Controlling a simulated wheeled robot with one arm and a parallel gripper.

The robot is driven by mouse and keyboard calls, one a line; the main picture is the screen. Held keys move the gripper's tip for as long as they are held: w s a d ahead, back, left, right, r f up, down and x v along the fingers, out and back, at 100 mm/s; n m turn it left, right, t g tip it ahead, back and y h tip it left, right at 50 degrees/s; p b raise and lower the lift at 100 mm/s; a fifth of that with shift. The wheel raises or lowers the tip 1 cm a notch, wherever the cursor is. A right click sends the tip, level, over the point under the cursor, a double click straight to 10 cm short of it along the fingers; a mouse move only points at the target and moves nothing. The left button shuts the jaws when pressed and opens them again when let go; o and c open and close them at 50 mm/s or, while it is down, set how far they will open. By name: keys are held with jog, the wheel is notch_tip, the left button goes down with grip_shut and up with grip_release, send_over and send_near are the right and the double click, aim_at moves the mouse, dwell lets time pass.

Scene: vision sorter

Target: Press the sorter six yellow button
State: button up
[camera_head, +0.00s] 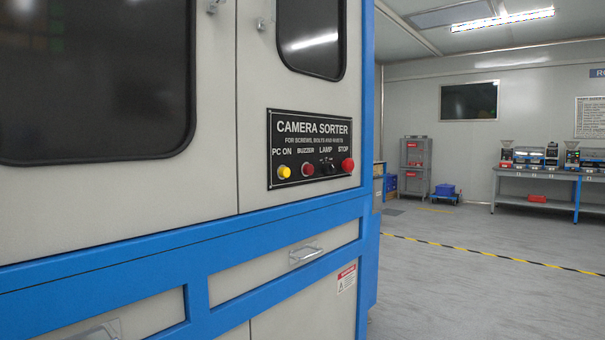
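A yellow button (284,172) sits at the left end of a black control panel (338,122) on the sorter's front. The panel reads "CAMERA SORTER", and the label above the yellow button reads "PC ON". To its right are a dark red buzzer (308,169), a black lamp switch (328,167) and a red stop button (347,165). The sorter (150,195) is a large cream and blue cabinet filling the left of the view. My gripper is not in view.
Open grey floor (480,260) with a yellow-black tape line (490,254) lies right of the cabinet. A workbench (550,178) with machines, a shelf rack (414,165) and a blue cart (445,193) stand far back.

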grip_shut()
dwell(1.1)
